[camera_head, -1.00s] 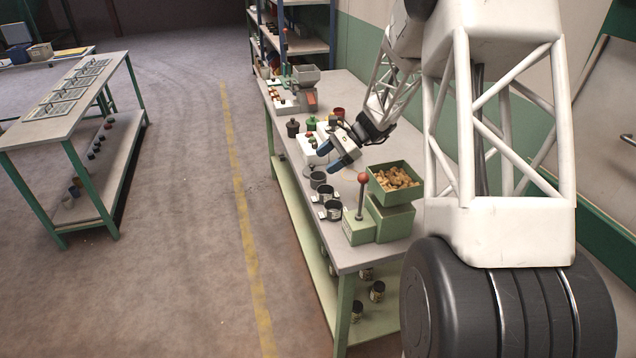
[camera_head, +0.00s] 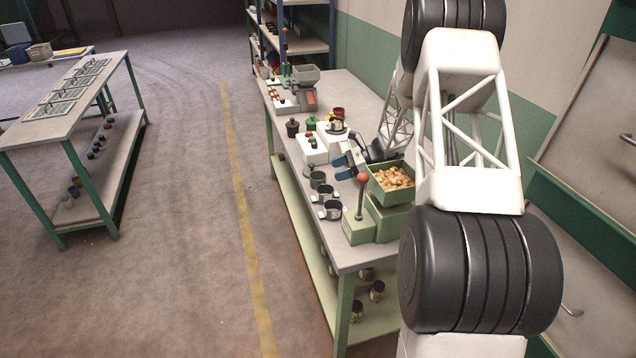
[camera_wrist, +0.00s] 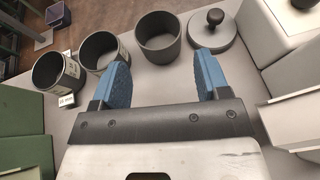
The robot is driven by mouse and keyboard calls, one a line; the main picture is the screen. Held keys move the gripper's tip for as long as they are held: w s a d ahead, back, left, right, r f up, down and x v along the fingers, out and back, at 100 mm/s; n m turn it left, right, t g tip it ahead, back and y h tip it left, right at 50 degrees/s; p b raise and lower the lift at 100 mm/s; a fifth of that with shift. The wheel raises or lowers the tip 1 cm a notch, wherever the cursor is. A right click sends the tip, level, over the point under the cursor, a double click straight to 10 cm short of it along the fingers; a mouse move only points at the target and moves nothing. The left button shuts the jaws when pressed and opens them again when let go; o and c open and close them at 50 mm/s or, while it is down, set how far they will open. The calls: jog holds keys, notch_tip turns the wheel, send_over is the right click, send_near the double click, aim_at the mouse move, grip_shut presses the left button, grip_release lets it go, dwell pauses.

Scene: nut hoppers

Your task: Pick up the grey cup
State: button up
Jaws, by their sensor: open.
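The plain dark grey cup (camera_head: 317,180) stands upright and open-topped on the bench, the farthest of a row of 3 cups. In the wrist view, the grey cup (camera_wrist: 158,45) is ahead of my gripper (camera_wrist: 163,73), between the lines of its two blue fingers. My gripper (camera_head: 338,167) is open and empty, to the right of the cup in the head view and apart from it. Two similar cups with pale labels, the middle one (camera_wrist: 98,52) and the near one (camera_wrist: 52,74), stand left of it in the wrist view.
A round grey lid with a dark knob (camera_wrist: 212,32) lies right of the cup. White boxes (camera_head: 312,150) stand beyond. A green hopper of nuts (camera_head: 385,200) and a red-knobbed lever (camera_head: 362,180) are on the near side. The bench edge is close behind the cups.

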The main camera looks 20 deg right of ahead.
aim_at(318, 176)
jog(key=shift+x, duration=1.3)
jog(key=shift+x, duration=2.6)
jog(key=shift+s+r, duration=0.1)
jog(key=c, duration=0.6)
jog(key=shift+o, duration=0.2)
